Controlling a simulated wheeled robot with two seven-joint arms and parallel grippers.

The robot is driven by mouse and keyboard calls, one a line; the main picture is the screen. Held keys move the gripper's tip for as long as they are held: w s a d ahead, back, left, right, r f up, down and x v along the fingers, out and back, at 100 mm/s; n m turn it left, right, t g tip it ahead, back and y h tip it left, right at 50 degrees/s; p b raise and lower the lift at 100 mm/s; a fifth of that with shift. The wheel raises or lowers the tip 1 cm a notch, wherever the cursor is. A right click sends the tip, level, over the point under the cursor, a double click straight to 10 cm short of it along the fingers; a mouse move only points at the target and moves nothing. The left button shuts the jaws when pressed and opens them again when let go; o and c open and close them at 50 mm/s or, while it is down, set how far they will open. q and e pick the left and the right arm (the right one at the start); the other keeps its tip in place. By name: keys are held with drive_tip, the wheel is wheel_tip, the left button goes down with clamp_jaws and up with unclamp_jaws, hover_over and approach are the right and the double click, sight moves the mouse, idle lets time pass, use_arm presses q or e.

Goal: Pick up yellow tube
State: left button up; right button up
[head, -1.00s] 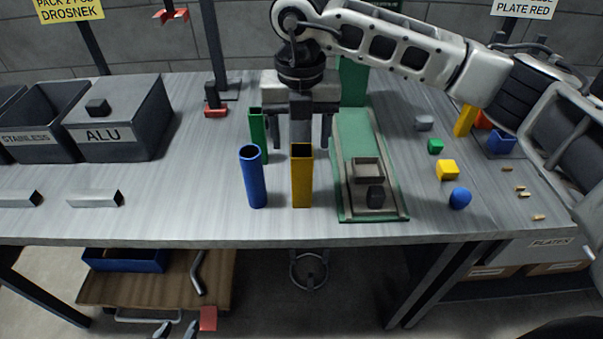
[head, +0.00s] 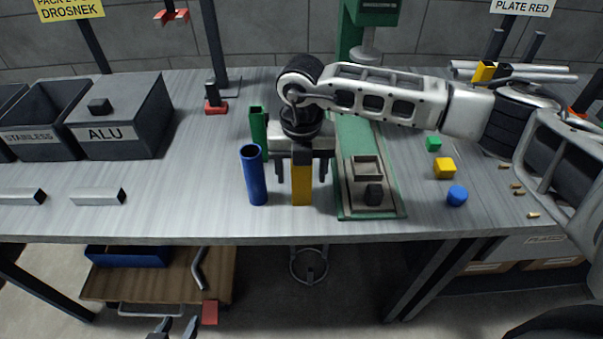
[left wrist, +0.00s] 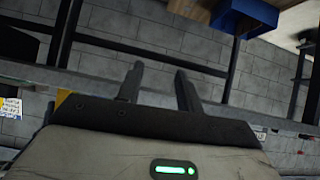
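The yellow tube (head: 301,188) stands upright near the table's front edge, with the blue tube (head: 254,180) to its left and a green tube (head: 258,130) behind. My right gripper (head: 301,175) is open, pointing down, with one finger showing on each side of the yellow tube. Gaps show between fingers and tube; I cannot tell whether the tube is fully between them or slightly in front. My left gripper (head: 174,329) is low at the bottom edge of the head view, open and empty. Its spread fingers also show in the left wrist view (left wrist: 158,88).
A green-edged fixture (head: 342,205) with a small dark block stands close right of the yellow tube. A green cube (head: 433,144), yellow cube (head: 445,169) and blue round piece (head: 457,195) lie further right. The ALU bin (head: 110,137) and metal profiles are left.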

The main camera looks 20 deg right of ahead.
drive_tip(key=c, duration=1.1)
drive_tip(key=shift+r, duration=0.1)
